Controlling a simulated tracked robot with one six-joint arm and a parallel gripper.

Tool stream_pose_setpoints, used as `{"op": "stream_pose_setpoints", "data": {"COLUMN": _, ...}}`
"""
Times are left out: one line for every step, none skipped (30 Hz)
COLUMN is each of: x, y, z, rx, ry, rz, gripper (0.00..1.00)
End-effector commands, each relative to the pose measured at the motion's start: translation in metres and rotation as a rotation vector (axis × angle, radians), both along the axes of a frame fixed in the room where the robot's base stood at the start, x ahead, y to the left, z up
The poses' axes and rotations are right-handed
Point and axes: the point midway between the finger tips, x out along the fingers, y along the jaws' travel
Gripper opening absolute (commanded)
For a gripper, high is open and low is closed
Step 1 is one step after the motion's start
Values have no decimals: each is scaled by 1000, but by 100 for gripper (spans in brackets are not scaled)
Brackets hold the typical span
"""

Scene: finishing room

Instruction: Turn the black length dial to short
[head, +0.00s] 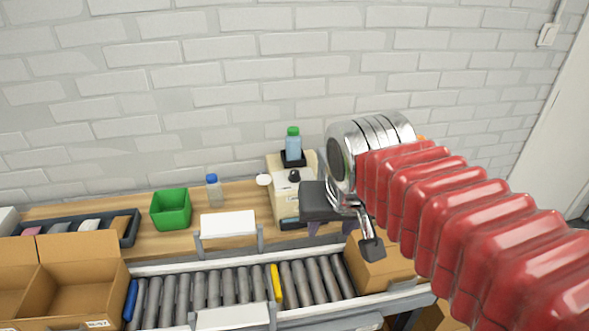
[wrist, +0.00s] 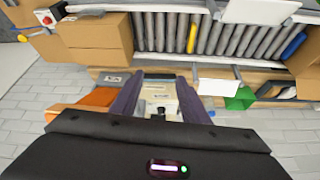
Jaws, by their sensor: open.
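The black dial (head: 294,176) is a small knob on the beige machine (head: 285,203) at the back of the bench. In the wrist view the dial (wrist: 160,112) shows small and dark between my fingers, with the pale machine (wrist: 158,93) around it. My gripper (head: 331,229) is open and empty, to the right of and in front of the machine in the head view. In the wrist view my gripper's (wrist: 164,80) two purple fingers stand apart on either side of the machine. The dial's markings are too small to read.
A green-capped bottle (head: 293,145) stands on the machine. A green bin (head: 171,209) and blue-capped bottle (head: 214,191) stand to its left. A roller conveyor (head: 200,290) runs in front, with a cardboard box (head: 380,270) at its right end and open boxes (head: 85,290) at left.

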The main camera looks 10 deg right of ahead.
Motion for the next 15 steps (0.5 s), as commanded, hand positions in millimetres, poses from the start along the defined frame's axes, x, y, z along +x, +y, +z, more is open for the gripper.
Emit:
{"op": "stream_pose_setpoints", "data": {"x": 11, "y": 1, "z": 5, "rx": 2, "ry": 9, "rz": -18, "gripper": 41}}
{"op": "stream_pose_setpoints", "data": {"x": 17, "y": 1, "z": 8, "rx": 2, "ry": 13, "rz": -31, "gripper": 41}}
{"op": "stream_pose_setpoints", "data": {"x": 26, "y": 1, "z": 12, "rx": 5, "ry": 18, "rz": -49, "gripper": 41}}
{"op": "stream_pose_setpoints", "data": {"x": 32, "y": 1, "z": 15, "rx": 6, "ry": 21, "rz": -62, "gripper": 41}}
{"op": "stream_pose_setpoints", "data": {"x": 38, "y": 2, "z": 17, "rx": 7, "ry": 25, "rz": -76, "gripper": 41}}
{"op": "stream_pose_setpoints", "data": {"x": 46, "y": 2, "z": 20, "rx": 9, "ry": 30, "rz": -94, "gripper": 41}}
{"op": "stream_pose_setpoints", "data": {"x": 53, "y": 2, "z": 23, "rx": 9, "ry": 32, "rz": -108, "gripper": 41}}
{"op": "stream_pose_setpoints", "data": {"x": 59, "y": 2, "z": 25, "rx": 9, "ry": 35, "rz": -122, "gripper": 41}}
{"op": "stream_pose_setpoints", "data": {"x": 68, "y": 3, "z": 28, "rx": 11, "ry": 40, "rz": -140, "gripper": 41}}
{"op": "stream_pose_setpoints", "data": {"x": 74, "y": 3, "z": 30, "rx": 12, "ry": 43, "rz": -154, "gripper": 41}}
{"op": "stream_pose_setpoints", "data": {"x": 81, "y": 4, "z": 32, "rx": 13, "ry": 44, "rz": -168, "gripper": 41}}
{"op": "stream_pose_setpoints", "data": {"x": 90, "y": 5, "z": 34, "rx": 13, "ry": 48, "rz": -186, "gripper": 41}}
{"op": "stream_pose_setpoints", "data": {"x": 96, "y": 5, "z": 35, "rx": 13, "ry": 51, "rz": -199, "gripper": 41}}
{"op": "stream_pose_setpoints", "data": {"x": 103, "y": 6, "z": 37, "rx": 14, "ry": 52, "rz": -215, "gripper": 41}}
{"op": "stream_pose_setpoints", "data": {"x": 111, "y": 7, "z": 38, "rx": 14, "ry": 56, "rz": -233, "gripper": 41}}
